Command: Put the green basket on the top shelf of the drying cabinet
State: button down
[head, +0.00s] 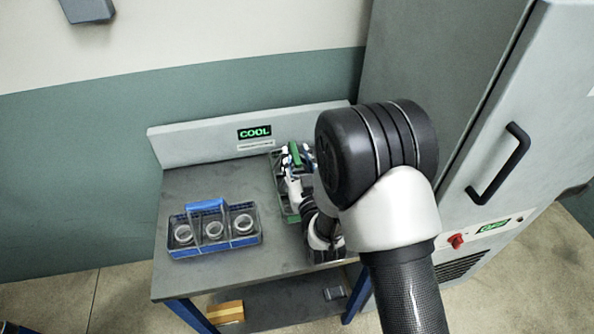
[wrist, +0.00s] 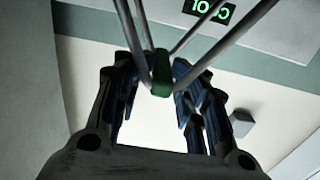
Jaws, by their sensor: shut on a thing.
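The green basket (head: 279,186) is on the grey table under the COOL sign, partly hidden by my arm. My gripper (head: 296,160) is at the basket's green handle (head: 295,152). In the wrist view my gripper (wrist: 160,82) is shut on the green handle (wrist: 161,76), with the basket's thin metal rods running up from it. I cannot tell whether the basket touches the table. The tall grey cabinet (head: 505,95) at the right has its door shut, with a black handle (head: 499,164). Its shelves are hidden.
A blue basket (head: 213,241) with three rings stands on the left of the table (head: 185,283). A red knob (head: 455,241) and a green display (head: 493,227) are low on the cabinet. An orange-brown block (head: 226,312) lies below the table.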

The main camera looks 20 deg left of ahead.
jog(key=shift+f+b, duration=0.45)
jog(key=shift+f, duration=1.5)
jog(key=c, duration=0.9)
grip_release()
jog(key=shift+c, duration=0.2)
jog(key=shift+s+d+r, duration=0.1)
jog(key=shift+s, duration=0.05)
jog(key=p+v, duration=0.1)
jog(key=v, duration=1)
jog(key=shift+s+d, duration=0.25)
jog(key=shift+s, duration=0.05)
